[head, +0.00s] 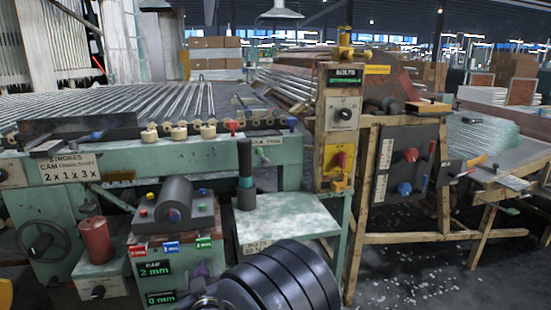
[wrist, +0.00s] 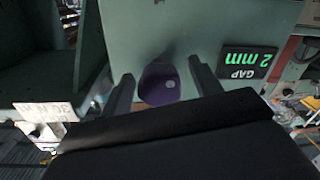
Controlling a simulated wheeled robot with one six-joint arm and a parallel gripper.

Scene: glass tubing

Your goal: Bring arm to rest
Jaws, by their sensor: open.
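My gripper (wrist: 160,70) is open. In the wrist view its two dark fingers stand on either side of a purple knob (wrist: 160,85) on a pale green panel, with visible gaps between knob and fingers. I cannot tell how far the fingertips are from the panel. In the head view my dark ringed arm fills the bottom middle, and the gripper is at its left end, partly hidden.
A grey roller (head: 174,200) with small coloured buttons sits on top of the green unit. A red canister (head: 96,240) stands left.

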